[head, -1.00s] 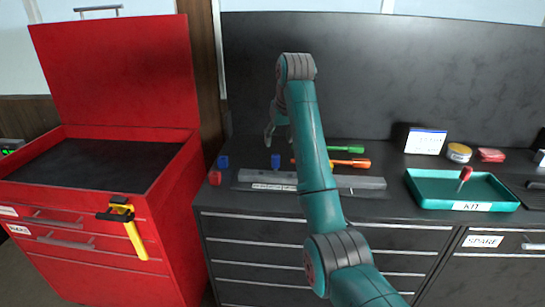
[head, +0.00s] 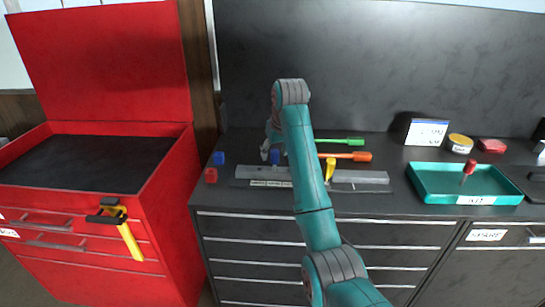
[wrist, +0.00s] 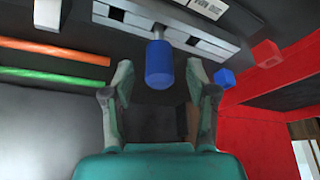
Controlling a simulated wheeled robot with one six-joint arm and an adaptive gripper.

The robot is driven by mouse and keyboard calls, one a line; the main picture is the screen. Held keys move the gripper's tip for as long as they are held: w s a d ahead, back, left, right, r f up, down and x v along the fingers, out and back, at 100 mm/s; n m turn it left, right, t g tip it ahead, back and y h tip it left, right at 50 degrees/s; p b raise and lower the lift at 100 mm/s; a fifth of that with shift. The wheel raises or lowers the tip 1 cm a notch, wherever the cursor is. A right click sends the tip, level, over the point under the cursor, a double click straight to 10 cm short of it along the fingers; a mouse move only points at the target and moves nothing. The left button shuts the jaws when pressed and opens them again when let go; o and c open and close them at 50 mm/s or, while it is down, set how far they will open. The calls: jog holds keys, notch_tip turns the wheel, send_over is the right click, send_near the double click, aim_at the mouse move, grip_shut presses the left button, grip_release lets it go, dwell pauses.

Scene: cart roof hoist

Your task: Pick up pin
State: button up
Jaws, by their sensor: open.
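A pin with a blue cylindrical head (wrist: 159,66) and a short metal shank stands at a grey slotted bar (wrist: 195,42) in the wrist view. My gripper (wrist: 166,75) is open, with one finger on each side of the blue head and visible gaps between. In the head view my gripper (head: 268,148) is low over the bench near the grey bar (head: 360,177), and the blue head (head: 275,156) shows partly behind it. A yellow-headed piece (head: 330,168) stands at the bar, right of my arm. A red-headed piece (head: 469,167) stands in the green tray.
A blue block (head: 218,158) and a red block (head: 210,175) lie left of the bar. Green (head: 343,141) and orange (head: 350,156) tools lie behind it. The green tray (head: 427,197) is at right. An open red cabinet (head: 160,210) stands left, with a yellow-handled clamp (head: 130,240).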

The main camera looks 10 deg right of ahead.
jog(key=shift+w+f, duration=0.2)
jog(key=shift+f, duration=0.25)
grip_shut()
jog(key=shift+r, duration=0.1)
notch_tip(320, 180, up, 10)
dwell(0.3)
